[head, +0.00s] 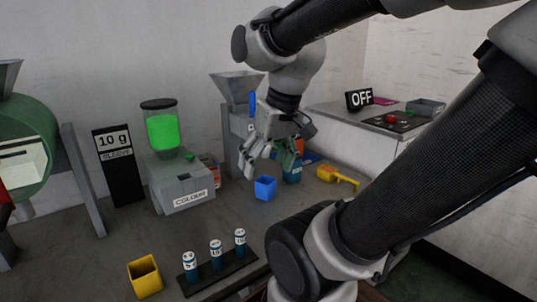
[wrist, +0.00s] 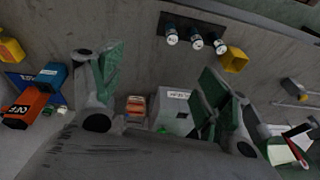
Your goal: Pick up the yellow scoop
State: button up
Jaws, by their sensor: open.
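The yellow scoop (head: 328,173) lies on the grey bench in the head view, right of the blue labelled container, with its handle pointing right. In the wrist view a yellow piece at the far left edge, apparently the scoop (wrist: 11,49), is cut off by the frame. My gripper (head: 268,160) is open and hangs above the bench, left of the scoop and apart from it. In the wrist view my gripper's green-padded fingers (wrist: 160,75) are spread wide with nothing between them. The scoop's bowl is partly visible.
The blue labelled container (head: 292,174) and a blue cup (head: 265,188) stand near my gripper. A yellow cup (head: 145,277) and a dark rack (head: 218,270) with 3 vials are at the front. The colour machine (head: 181,190) stands left. An orange box (wrist: 27,103) is beside the container.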

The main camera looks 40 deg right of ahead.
aim_at(327, 173)
jog(key=z, duration=1.5)
